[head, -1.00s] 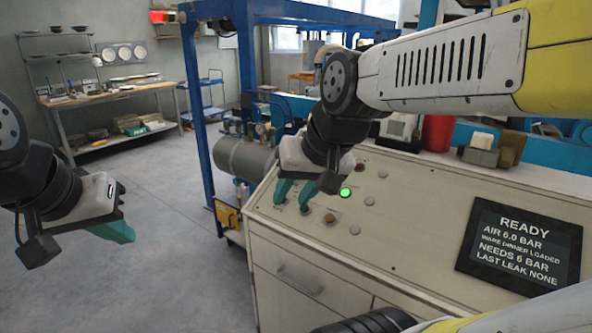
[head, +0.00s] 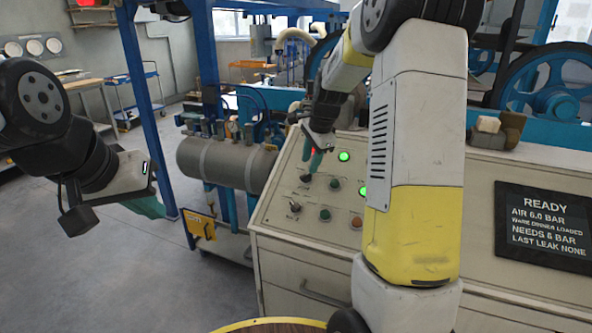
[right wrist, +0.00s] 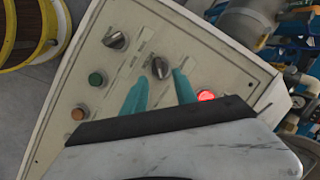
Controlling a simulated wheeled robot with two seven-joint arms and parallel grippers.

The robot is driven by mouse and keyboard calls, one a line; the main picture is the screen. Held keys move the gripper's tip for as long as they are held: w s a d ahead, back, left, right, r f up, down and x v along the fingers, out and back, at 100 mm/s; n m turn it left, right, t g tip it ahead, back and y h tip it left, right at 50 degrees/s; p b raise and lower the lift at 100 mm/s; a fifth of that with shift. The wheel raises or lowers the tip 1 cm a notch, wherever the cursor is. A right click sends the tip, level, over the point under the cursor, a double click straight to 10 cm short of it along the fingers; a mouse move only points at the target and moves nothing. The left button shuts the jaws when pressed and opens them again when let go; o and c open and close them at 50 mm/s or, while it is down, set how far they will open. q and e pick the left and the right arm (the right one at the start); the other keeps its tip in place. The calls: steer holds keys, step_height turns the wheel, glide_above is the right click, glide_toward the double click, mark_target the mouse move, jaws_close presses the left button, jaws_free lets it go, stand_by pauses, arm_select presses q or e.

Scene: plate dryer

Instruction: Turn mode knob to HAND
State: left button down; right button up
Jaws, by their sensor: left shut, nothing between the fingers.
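A black knob (head: 305,178) with a pale pointer sits on the sloped control panel (head: 275,212), just below my right gripper (head: 311,164). In the right wrist view the knob (right wrist: 160,68) lies between the tips of the two teal fingers of the open right gripper (right wrist: 161,76). I cannot tell whether they touch it. A second knob (right wrist: 115,40) is nearby, also visible in the head view (head: 295,207). The labels are too small to read, so I cannot tell which knob is the mode knob. My left gripper (head: 150,207) is shut and empty, away from the panel.
Near the knobs are a green button (right wrist: 96,79), an orange button (right wrist: 77,113) and a lit red lamp (right wrist: 206,96). A dark display (head: 545,228) reads READY, AIR 6.0 BAR. A grey tank (head: 225,163) stands left of the panel. The floor at left is clear.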

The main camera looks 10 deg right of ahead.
mark_target(306, 174)
steer(key=shift+x, duration=2.8)
jaws_close()
